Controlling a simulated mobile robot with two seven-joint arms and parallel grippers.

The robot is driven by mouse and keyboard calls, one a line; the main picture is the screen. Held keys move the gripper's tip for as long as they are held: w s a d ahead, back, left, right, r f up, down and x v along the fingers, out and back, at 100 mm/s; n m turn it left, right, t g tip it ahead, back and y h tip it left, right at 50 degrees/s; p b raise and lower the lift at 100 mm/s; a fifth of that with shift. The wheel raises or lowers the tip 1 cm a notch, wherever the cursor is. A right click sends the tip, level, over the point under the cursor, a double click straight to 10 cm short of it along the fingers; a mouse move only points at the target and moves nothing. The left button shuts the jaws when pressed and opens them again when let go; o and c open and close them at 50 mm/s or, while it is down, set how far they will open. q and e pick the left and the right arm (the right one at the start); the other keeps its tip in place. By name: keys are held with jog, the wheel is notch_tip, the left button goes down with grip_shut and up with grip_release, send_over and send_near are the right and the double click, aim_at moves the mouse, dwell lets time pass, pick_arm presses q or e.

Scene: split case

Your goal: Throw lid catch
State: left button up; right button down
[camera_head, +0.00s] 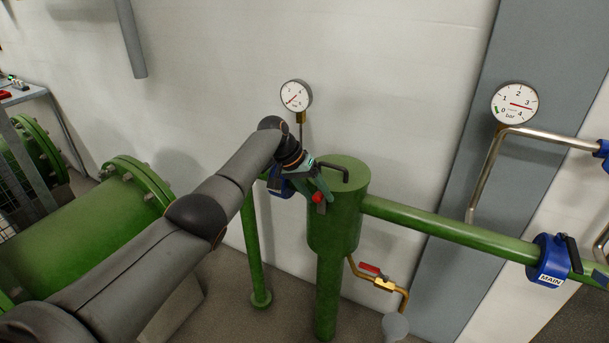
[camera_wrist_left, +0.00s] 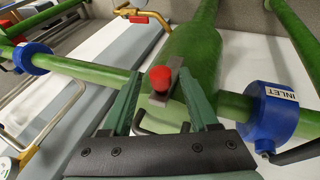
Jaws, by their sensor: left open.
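A green upright vessel (camera_head: 335,222) has a round lid (camera_head: 350,172) on top with a dark bar handle (camera_head: 333,168). A lid catch with a red knob (camera_head: 318,197) sits on the vessel's left side, near the rim. In the left wrist view the catch's red knob (camera_wrist_left: 160,79) stands on a grey metal lever (camera_wrist_left: 166,92). My left gripper (camera_head: 322,188) is open at the catch. Its two green fingers stand on either side of the red knob in the left wrist view; whether they touch it I cannot tell. My right gripper is not in view.
A blue INLET valve (camera_wrist_left: 270,110) sits on the pipe close beside my left gripper. A blue MAIN valve (camera_head: 549,261) is on the right-hand green pipe. A brass drain valve (camera_head: 383,284) with a red handle is below. Two gauges (camera_head: 296,96) (camera_head: 515,103) are near the wall.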

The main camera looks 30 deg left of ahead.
pick_arm(q)
jog(key=v, duration=1.1)
jog(key=shift+s+a+r, duration=0.15)
jog(key=shift+s+r, duration=0.05)
jog(key=shift+r, duration=0.05)
jog(key=s+d+f+t+y, duration=0.1)
jog(key=s+d+f, duration=0.1)
jog(key=f, duration=0.9)
jog(key=s+d+f+y, duration=0.1)
jog(key=s+d+f, duration=0.15)
jog(key=f, duration=0.85)
jog(key=s+d+f+m+t+p, duration=0.15)
jog(key=s+d+f, duration=0.25)
jog(key=s+f, duration=0.6)
jog(key=s+d+t, duration=0.1)
jog(key=s+d, duration=0.2)
jog(key=s, duration=0.7)
jog(key=s+d+t, duration=0.2)
jog(key=s+d, duration=0.1)
jog(key=s, duration=0.7)
jog(key=shift+r+m, duration=0.25)
jog(key=shift+m, duration=0.2)
